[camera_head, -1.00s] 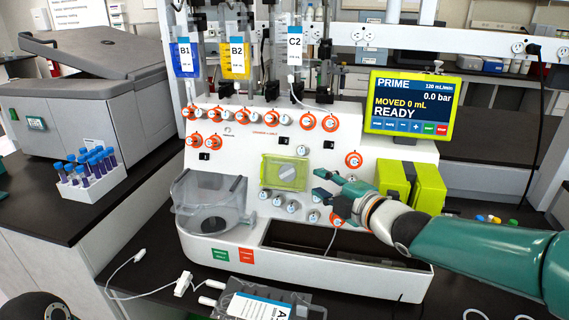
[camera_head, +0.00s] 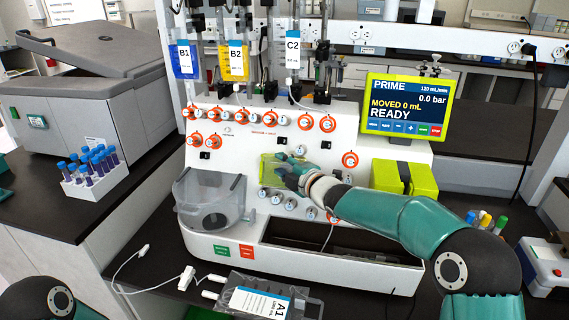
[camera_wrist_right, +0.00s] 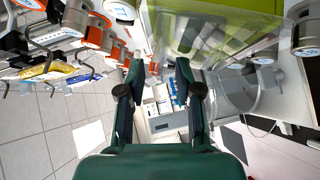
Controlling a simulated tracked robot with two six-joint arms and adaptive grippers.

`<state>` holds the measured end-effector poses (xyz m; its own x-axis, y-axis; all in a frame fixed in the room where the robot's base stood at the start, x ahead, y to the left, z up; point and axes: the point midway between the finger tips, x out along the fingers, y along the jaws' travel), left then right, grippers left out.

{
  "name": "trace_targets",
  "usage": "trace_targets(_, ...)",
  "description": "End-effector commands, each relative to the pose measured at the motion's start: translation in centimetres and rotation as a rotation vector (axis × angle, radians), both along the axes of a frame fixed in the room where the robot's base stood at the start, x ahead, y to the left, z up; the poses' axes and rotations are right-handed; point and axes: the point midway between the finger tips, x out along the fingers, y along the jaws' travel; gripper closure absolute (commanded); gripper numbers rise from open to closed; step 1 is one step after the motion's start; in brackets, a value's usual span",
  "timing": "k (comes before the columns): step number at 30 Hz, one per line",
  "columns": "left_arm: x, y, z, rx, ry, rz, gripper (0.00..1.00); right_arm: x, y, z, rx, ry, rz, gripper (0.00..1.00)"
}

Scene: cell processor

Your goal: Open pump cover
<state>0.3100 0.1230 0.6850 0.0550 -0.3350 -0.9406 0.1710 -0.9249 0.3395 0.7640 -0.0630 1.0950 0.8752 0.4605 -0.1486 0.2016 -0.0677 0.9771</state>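The pump cover (camera_head: 267,169) is a clear yellow-green box on the front of the white machine (camera_head: 350,140). My right gripper (camera_head: 284,174) is at the cover's right side and hides its right half. In the right wrist view the cover (camera_wrist_right: 222,28) fills the upper right, above and to the right of the fingers. My right gripper (camera_wrist_right: 160,75) is open there, with a clear gap and nothing between the fingertips. Whether a finger touches the cover, I cannot tell. My left gripper is not seen.
Orange-ringed valves (camera_head: 265,117) line the machine above the cover. A clear container (camera_head: 208,200) stands at its left, and an open trough (camera_head: 340,240) lies below. A screen (camera_head: 407,105) and yellow-green block (camera_head: 404,178) are at the right. A bag labelled A1 (camera_head: 258,302) lies in front.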

Motion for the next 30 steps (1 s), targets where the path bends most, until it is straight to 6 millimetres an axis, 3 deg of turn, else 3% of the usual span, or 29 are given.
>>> trace_targets(5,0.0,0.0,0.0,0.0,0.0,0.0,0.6,0.0,0.0,0.0,0.0,0.0,0.0,0.66)
trace_targets(12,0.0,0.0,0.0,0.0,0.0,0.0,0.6,0.0,0.0,0.0,0.001,0.0,0.0,1.0)
trace_targets(24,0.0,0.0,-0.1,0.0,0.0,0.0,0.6,0.0,-0.1,-0.2,0.0,0.002,-0.001,1.0)
trace_targets(30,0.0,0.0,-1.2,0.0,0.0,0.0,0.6,-0.1,-0.1,-0.5,-0.003,-0.009,-0.002,1.0)
